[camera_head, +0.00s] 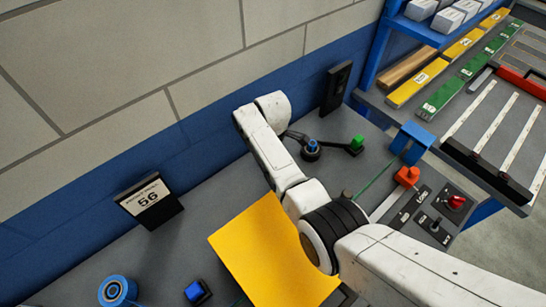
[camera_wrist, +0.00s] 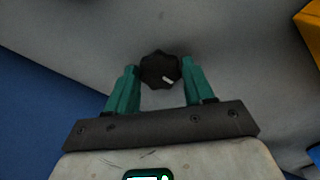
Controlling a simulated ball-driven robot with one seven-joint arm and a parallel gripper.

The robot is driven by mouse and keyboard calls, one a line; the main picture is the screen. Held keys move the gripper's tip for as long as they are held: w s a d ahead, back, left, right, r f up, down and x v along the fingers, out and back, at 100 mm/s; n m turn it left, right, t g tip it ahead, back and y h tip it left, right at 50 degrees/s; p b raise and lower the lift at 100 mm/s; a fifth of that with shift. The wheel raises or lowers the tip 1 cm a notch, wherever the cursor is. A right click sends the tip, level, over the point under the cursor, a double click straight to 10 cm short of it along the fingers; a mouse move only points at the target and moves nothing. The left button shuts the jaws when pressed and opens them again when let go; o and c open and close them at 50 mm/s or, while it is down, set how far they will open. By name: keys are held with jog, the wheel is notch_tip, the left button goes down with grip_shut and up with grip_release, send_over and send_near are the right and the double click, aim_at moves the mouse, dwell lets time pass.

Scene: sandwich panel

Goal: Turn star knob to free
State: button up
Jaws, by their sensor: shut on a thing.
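The star knob (camera_wrist: 158,66) is black with a lobed rim and a short white mark toward its lower right in the wrist view. It sits on a grey surface. My gripper (camera_wrist: 160,70) has its two teal fingers on either side of the knob, shut on it. In the head view my white arm reaches over the grey bench, and its wrist end is at the upper middle. My fingers and the star knob are hidden there.
A yellow sheet (camera_head: 268,255) lies beside my arm on the bench. Right of my wrist stand a blue-topped post (camera_head: 312,147) with a black lever and a green block (camera_head: 357,142). A red knob (camera_head: 456,202) is at right.

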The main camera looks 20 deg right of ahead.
jog(key=shift+r, duration=0.1)
jog(key=o, duration=1)
notch_tip(320, 180, up, 11)
jog(key=shift+f+b, duration=0.15)
jog(key=shift+b, duration=0.25)
